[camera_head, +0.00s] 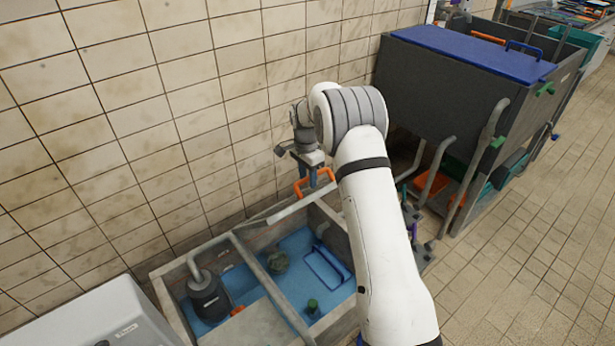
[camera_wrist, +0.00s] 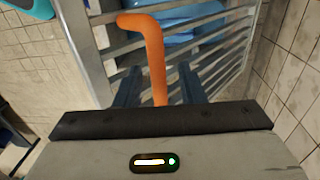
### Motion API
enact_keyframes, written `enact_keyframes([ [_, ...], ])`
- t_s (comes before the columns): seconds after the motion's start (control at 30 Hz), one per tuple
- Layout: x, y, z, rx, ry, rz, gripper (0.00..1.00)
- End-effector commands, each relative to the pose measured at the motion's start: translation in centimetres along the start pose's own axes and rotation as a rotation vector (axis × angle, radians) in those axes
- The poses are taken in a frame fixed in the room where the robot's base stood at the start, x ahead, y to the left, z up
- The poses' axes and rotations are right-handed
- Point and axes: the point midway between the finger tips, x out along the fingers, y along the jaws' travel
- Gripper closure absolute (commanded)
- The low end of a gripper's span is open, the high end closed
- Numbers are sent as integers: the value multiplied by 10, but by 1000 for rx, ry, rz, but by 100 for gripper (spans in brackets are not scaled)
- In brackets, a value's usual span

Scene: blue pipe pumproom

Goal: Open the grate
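The grate shows in the head view as a pale grey strip (camera_head: 298,207), seen nearly edge-on and tilted up above the basin's back right part. In the wrist view its grey slats (camera_wrist: 122,45) fill the upper middle. Its orange handle (camera_head: 301,188) rises at the top edge; in the wrist view the bent orange handle (camera_wrist: 155,60) runs between my fingers. My gripper (camera_head: 311,170) is at the handle, and in the wrist view my gripper (camera_wrist: 160,88) has a finger on each side with visible gaps. The fingers look open around the handle, not clamped on it.
The basin (camera_head: 225,240) holds a dark pump (camera_head: 207,295), a blue handle (camera_head: 323,268) and green fittings on a blue floor. A tiled wall (camera_head: 190,110) stands close behind. A dark tank with a blue lid (camera_head: 480,52) stands right. Floor is clear at far right.

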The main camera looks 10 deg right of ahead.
Motion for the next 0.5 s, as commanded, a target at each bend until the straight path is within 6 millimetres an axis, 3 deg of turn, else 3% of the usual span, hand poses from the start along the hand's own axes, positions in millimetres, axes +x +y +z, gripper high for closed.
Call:
enact_keyframes([
  [0.17,-13,0,-1,0,2,-2,64],
  [0.5,-67,0,0,0,1,-1,64],
])
